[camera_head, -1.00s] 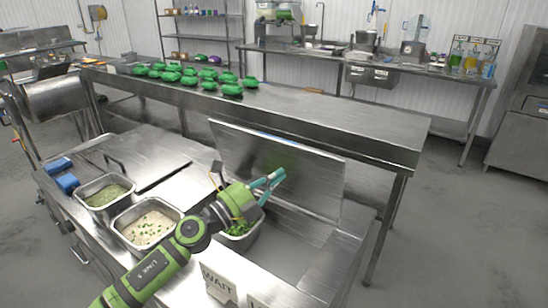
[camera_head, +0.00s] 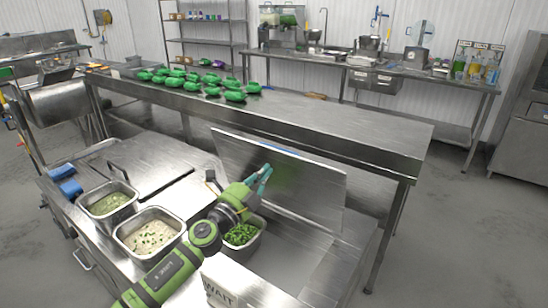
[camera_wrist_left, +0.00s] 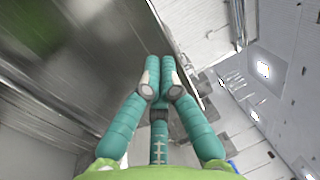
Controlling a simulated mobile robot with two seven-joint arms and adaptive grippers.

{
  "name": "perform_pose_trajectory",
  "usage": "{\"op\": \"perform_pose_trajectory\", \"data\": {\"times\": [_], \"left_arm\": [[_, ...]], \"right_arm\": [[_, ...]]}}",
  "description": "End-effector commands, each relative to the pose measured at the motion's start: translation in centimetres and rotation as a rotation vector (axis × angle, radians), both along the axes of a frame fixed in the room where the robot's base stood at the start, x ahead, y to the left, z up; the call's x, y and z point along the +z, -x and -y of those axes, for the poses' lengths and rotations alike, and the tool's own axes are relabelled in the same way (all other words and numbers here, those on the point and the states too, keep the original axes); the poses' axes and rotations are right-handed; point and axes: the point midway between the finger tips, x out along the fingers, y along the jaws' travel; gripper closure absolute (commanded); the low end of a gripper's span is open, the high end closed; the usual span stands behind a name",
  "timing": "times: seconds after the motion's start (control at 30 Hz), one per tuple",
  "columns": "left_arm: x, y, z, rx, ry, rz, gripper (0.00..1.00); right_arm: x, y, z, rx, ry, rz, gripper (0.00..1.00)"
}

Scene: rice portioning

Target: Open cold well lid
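The cold well lid (camera_head: 305,190) is a flat steel panel standing raised and tilted at the back of the counter in the head view. The open well (camera_head: 290,262) shows in front of it. My left gripper (camera_head: 265,172) is in front of the lid's face. In the left wrist view the teal fingertips (camera_wrist_left: 161,72) are together with nothing seen between them, and the lid (camera_wrist_left: 75,60) fills the left side. Contact between fingers and lid cannot be told. My right gripper is not in view.
Pans of green food (camera_head: 108,200), pale rice mix (camera_head: 150,232) and chopped greens (camera_head: 242,234) sit along the counter. A closed steel cover (camera_head: 150,160) lies at left. A WAIT sign (camera_head: 218,292) stands in front. A long steel table (camera_head: 330,120) runs behind.

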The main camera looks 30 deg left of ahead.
Motion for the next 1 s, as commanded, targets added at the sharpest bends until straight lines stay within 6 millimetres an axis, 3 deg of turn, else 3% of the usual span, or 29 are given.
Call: {"op": "perform_pose_trajectory", "data": {"times": [0.1,0.3,0.8,1.0], "left_arm": [[0.8,-2.0,0.2,0.001,0.001,0.002,1.0],[1.1,-4.1,0.3,0.0,0.002,0.001,1.0],[1.1,-4.8,0.4,-0.001,0.0,0.0,1.0],[2.0,-7.3,0.6,0.0,0.001,0.003,1.0]], "right_arm": [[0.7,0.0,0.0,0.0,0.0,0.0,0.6],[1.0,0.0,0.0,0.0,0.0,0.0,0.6],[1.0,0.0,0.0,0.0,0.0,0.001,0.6],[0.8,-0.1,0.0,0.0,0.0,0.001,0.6]]}}
